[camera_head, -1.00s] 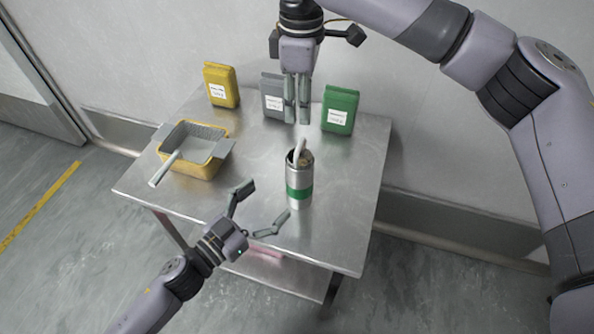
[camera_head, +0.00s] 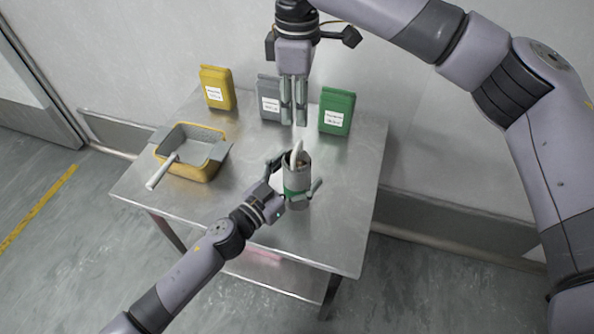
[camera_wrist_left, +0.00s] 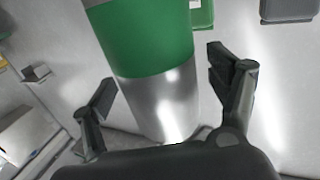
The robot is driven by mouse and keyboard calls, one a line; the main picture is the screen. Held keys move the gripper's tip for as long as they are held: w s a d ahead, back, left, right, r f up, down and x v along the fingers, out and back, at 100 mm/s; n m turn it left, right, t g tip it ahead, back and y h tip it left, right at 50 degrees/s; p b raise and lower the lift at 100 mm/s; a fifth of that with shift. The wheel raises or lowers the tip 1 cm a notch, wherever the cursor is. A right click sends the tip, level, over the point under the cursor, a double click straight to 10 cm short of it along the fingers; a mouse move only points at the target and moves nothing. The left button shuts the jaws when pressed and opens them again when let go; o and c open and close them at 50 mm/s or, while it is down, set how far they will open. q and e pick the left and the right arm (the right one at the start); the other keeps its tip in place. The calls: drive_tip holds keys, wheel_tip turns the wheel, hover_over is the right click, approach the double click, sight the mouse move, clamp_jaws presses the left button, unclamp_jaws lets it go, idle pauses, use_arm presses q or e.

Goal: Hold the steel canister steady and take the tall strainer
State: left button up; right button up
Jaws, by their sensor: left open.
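The steel canister (camera_head: 298,168) with a green band stands upright on the steel table. A pale handle (camera_head: 297,150) sticks up from its mouth; I take it as part of the tall strainer, whose body is mostly hidden inside. My left gripper (camera_head: 296,177) is open, with one finger on each side of the canister. In the left wrist view the canister's green band and steel lower wall (camera_wrist_left: 160,95) lie between the spread fingers, with gaps visible. My right gripper (camera_head: 294,122) points down just above the handle, its fingers close together and apparently empty.
A yellow-rimmed bin (camera_head: 190,172) with a grey strainer or scoop in it stands at the left of the table (camera_head: 240,150). Yellow (camera_head: 217,88), grey (camera_head: 269,98) and green (camera_head: 337,110) packages stand along the back by the wall. The table's right side is clear.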

sight(297, 146)
use_arm(q)
drive_tip(key=shift+c, duration=0.3)
drive_tip(key=c, duration=1.4)
use_arm(e)
drive_tip(key=shift+c, duration=0.4)
drive_tip(key=shift+s+a+n, duration=0.15)
drive_tip(key=shift+a+n, duration=0.05)
drive_tip(key=shift+n, duration=0.4)
drive_tip(key=shift+c, duration=1.3)
drive_tip(key=s+a+n+t+h, duration=0.3)
drive_tip(key=n, duration=1.2)
drive_tip(key=shift+n+t, duration=0.3)
drive_tip(key=x, duration=1.3)
drive_tip(key=shift+s+d, duration=0.1)
drive_tip(key=shift+s, duration=0.1)
